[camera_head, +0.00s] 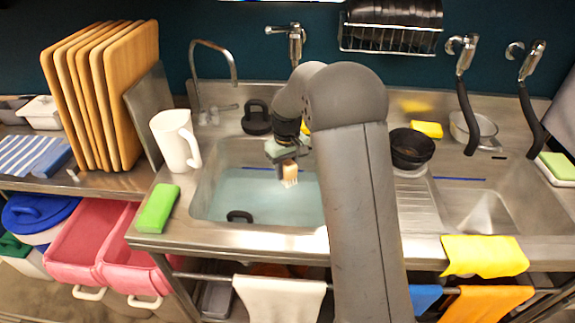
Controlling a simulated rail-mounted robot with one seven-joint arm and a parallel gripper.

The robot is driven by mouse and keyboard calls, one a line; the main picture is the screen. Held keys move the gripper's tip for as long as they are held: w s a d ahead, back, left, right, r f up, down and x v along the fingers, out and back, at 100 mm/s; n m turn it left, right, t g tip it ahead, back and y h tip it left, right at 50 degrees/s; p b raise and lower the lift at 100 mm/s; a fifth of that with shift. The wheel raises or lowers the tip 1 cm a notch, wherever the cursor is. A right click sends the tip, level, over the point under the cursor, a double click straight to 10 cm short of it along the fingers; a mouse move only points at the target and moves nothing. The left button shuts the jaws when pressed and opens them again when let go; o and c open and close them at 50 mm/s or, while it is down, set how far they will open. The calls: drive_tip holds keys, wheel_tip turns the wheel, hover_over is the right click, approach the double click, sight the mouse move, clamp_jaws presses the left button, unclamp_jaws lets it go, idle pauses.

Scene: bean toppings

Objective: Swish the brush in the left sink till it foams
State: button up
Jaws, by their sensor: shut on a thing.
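The left sink (207,192) holds clear, pale blue water, and no foam shows on the surface. My gripper (283,158) points down over the middle of this sink. It is shut on a brush (290,173), whose light wooden block and pale bristles show below the fingers. The bristle tips are at or close to the water; I cannot tell how deep they reach. My arm hides the right part of the left sink. A dark object (239,216) lies at the front of the sink.
A white pitcher (174,140) and a green sponge (157,208) stand at the sink's left. Wooden boards (128,95) stand further left. Dark bowls (411,148) sit right of my arm. A faucet (232,75) arches behind the left sink. The right sink (487,212) looks empty.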

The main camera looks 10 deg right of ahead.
wheel_tip(320, 180, down, 18)
drive_tip(key=b, duration=1.1)
drive_tip(key=shift+f, duration=0.2)
drive_tip(key=shift+s+d, duration=0.15)
drive_tip(key=shift+d, duration=0.4)
drive_tip(key=shift+s+d, duration=0.15)
drive_tip(key=shift+d, duration=0.35)
drive_tip(key=shift+w+a, duration=0.2)
drive_tip(key=shift+a, duration=0.55)
drive_tip(key=shift+w+a, duration=0.2)
drive_tip(key=shift+a, duration=0.5)
drive_tip(key=shift+w+a, duration=0.2)
drive_tip(key=shift+a, duration=0.55)
drive_tip(key=shift+s+d+b, duration=0.1)
drive_tip(key=shift+s+d, duration=0.1)
drive_tip(key=shift+d, duration=0.55)
drive_tip(key=shift+s+d+b, duration=0.15)
drive_tip(key=shift+s+d, duration=0.05)
drive_tip(key=shift+d, duration=0.5)
drive_tip(key=shift+s+d+b, duration=0.1)
drive_tip(key=shift+s+d, duration=0.1)
drive_tip(key=shift+d, duration=0.55)
drive_tip(key=shift+w+a, duration=0.2)
drive_tip(key=shift+a, duration=0.55)
drive_tip(key=shift+w+a, duration=0.2)
drive_tip(key=shift+a, duration=0.5)
drive_tip(key=shift+w+a, duration=0.2)
drive_tip(key=shift+a, duration=0.55)
drive_tip(key=shift+r+p, duration=6.55)
drive_tip(key=shift+r, duration=3.85)
